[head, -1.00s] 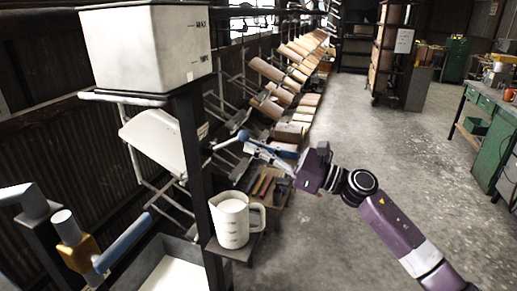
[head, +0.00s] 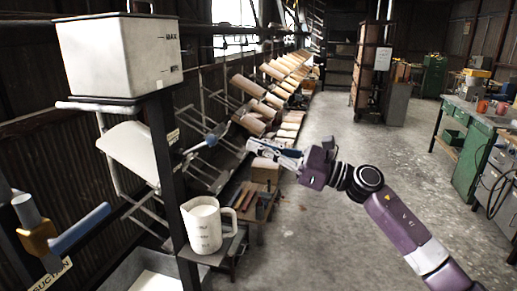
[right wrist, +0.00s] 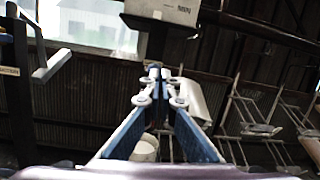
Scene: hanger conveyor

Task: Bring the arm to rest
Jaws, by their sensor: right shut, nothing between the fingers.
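My right arm (head: 400,225) is purple and reaches in from the lower right of the head view. Its gripper (head: 252,147) points left, held up in the air beside the rack. In the right wrist view the two blue fingers (right wrist: 155,72) come together at their tips with nothing between them. My left gripper is in neither view.
A white jug (head: 203,228) stands on a small table left of the arm. A white tank (head: 120,60) sits on a post above. Wooden-panelled hangers (head: 262,97) line the wall. The floor (head: 350,150) is open to the right, up to a green workbench (head: 470,160).

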